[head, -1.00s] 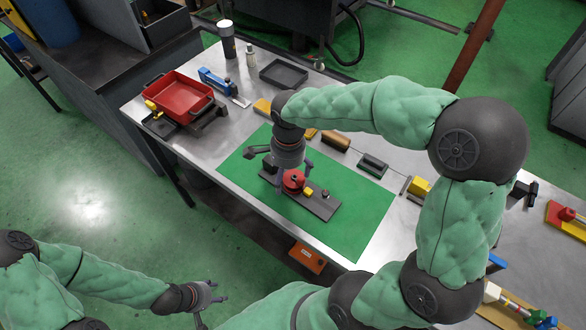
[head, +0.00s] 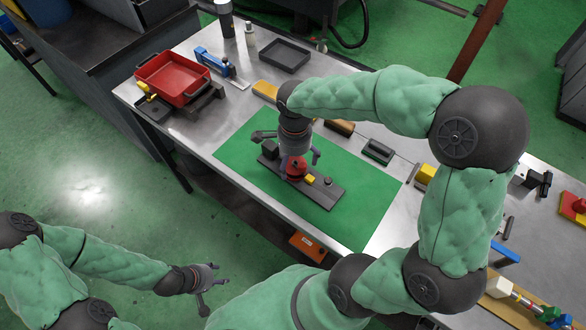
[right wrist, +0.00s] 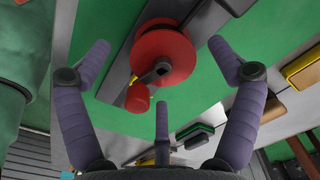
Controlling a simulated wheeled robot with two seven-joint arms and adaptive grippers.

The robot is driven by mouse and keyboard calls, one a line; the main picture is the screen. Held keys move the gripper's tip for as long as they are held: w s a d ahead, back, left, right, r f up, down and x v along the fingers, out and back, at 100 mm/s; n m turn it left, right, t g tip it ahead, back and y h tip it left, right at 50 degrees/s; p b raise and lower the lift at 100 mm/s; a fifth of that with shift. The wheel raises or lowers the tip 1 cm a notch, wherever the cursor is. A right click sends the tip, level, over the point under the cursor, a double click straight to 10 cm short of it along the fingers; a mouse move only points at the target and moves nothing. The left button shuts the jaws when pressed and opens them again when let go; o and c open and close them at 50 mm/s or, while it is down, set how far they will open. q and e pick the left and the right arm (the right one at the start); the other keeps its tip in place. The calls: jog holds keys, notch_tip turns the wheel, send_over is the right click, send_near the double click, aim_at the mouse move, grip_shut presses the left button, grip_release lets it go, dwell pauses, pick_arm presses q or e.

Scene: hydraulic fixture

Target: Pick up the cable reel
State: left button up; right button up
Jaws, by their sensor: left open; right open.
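The red round part that looks like the cable reel (head: 297,168) sits on a dark plate (head: 322,191) on the green mat. In the right wrist view the red disc (right wrist: 168,48) has a dark hub and a short red knob (right wrist: 137,98) beside it. My right gripper (head: 290,152) is open above the reel and partly covers it in the head view. In the right wrist view its fingers (right wrist: 158,62) are spread around the disc, with no visible contact. My left gripper (head: 214,288) is open and empty, over the floor away from the table.
A yellow block (head: 310,180) and a dark knob (head: 328,182) are on the plate close to the reel. A red tray (head: 172,80) and an empty black tray (head: 284,54) stand further back. The mat's right part (head: 365,200) is clear.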

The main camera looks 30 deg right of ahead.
aim_at(294, 162)
notch_tip(294, 162, down, 4)
jog(key=shift+w+r+b, duration=0.1)
jog(key=shift+r+b, duration=0.1)
jog(key=shift+b, duration=0.35)
jog(key=c, duration=1.6)
jog(key=shift+r, duration=0.1)
jog(key=shift+r, duration=0.1)
